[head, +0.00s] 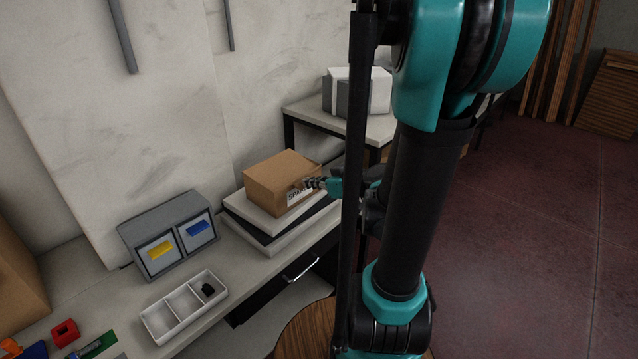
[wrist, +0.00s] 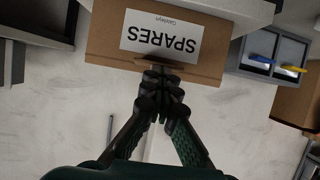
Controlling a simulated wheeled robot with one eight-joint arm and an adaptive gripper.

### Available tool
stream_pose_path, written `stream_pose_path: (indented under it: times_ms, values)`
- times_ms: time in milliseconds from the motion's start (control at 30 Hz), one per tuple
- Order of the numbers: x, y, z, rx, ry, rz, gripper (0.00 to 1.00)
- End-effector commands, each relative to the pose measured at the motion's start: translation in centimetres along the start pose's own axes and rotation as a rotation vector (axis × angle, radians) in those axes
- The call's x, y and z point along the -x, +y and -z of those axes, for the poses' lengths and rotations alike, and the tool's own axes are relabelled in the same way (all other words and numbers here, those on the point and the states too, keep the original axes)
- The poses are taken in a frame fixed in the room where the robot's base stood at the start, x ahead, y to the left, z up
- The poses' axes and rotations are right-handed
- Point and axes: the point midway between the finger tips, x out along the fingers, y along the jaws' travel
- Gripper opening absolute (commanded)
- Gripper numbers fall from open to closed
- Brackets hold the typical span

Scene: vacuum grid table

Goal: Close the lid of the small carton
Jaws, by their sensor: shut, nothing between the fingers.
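The small carton (head: 268,185) is a brown box with a white "SPARES" label on its front. In the head view its top looks flat and covered. The wrist view shows the labelled face of the carton (wrist: 105,45) upside down. My gripper (head: 314,184) is at the carton's front right in the head view. In the wrist view my gripper (wrist: 161,74) has its fingers together, with the tips at the carton's edge by a small brown tab. I cannot tell whether they touch it. Nothing shows between the fingers.
The carton sits on a white and black stack (head: 277,237) on the bench. A grey two-bay bin unit (head: 130,234) with yellow and blue pieces and a white divided tray (head: 160,325) stand to the left. A side table (head: 300,106) with a white-grey box is behind.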

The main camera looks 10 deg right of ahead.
Motion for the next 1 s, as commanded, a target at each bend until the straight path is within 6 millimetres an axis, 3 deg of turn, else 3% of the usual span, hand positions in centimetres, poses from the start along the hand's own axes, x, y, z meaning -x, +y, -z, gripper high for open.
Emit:
stream_pose_path:
  times_ms: [267, 1000]
  values:
    - [2.1, -0.1, -0.5, 0.007, -0.014, 0.000, 0.00]
    - [11.1, 0.0, 0.0, -0.003, 0.007, -0.006, 0.00]
